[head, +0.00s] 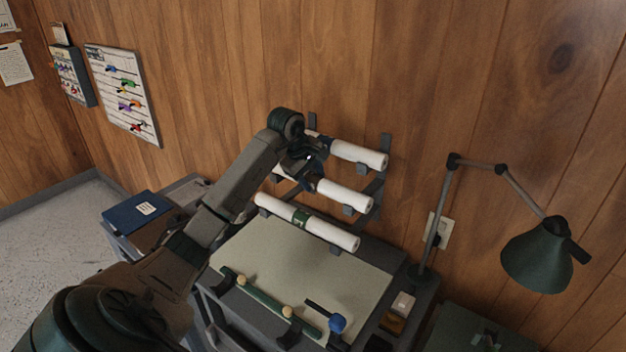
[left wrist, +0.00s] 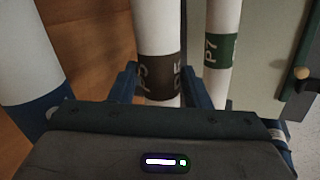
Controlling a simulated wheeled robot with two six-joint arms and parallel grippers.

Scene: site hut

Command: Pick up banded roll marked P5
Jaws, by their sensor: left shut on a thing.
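The banded roll marked P5 (left wrist: 158,72) is white with a dark brown band, upright in the left wrist view between my two fingers. In the head view it is the middle roll (head: 345,194) on the wall rack; its band is hidden behind my gripper. My left gripper (head: 311,181) is shut on this roll near its band; its fingers also show in the left wrist view (left wrist: 158,88). I cannot tell whether the roll still touches its rack hooks. My right gripper is not in view.
A blue-banded roll (head: 359,154) lies above and a green-banded roll marked P7 (left wrist: 220,50) below, both close to my gripper. The rack (head: 385,142) is on the wood wall. A lamp (head: 538,255) stands right.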

